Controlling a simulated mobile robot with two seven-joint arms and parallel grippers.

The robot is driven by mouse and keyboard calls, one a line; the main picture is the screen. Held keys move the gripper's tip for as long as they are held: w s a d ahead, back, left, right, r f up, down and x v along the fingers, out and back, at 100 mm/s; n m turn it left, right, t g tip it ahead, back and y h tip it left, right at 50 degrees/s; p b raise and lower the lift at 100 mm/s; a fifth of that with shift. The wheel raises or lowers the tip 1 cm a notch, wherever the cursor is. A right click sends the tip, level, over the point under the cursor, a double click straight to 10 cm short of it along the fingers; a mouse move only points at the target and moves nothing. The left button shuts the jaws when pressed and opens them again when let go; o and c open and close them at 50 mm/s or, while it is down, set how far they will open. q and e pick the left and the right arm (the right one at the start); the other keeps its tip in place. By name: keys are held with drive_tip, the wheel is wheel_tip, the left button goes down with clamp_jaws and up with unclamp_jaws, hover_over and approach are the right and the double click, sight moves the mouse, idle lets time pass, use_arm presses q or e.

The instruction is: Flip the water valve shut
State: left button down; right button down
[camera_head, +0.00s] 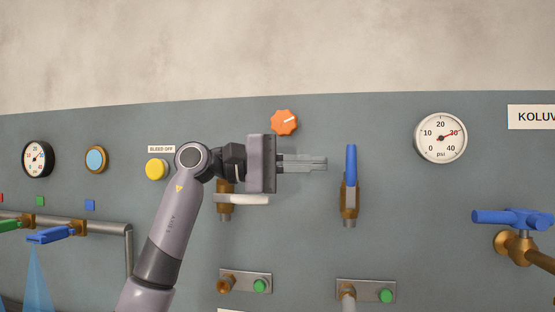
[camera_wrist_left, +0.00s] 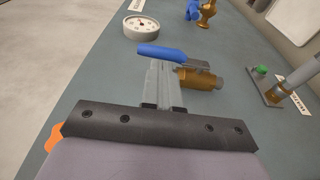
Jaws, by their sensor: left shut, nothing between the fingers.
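A blue lever (camera_head: 351,160) stands upright along its brass valve body (camera_head: 349,205) on the grey panel. My left gripper (camera_head: 325,163) is shut and empty, pointing right, with its tips just left of this lever. A small gap shows between them in the head view. In the left wrist view the lever (camera_wrist_left: 162,52) lies across the far end of the shut fingers (camera_wrist_left: 163,75); I cannot tell there whether they touch. No label on this valve is readable. My right gripper is not in view.
A brass valve with a pale handle (camera_head: 242,199) is partly behind my left gripper. An orange knob (camera_head: 284,122) is above. A gauge (camera_head: 441,138) and blue T-handle (camera_head: 512,217) are to the right. At left, another blue lever (camera_head: 50,235) has a pale blue spray below.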

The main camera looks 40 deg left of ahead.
sight(351, 178)
use_arm(q)
drive_tip(key=shift+x, duration=1.4)
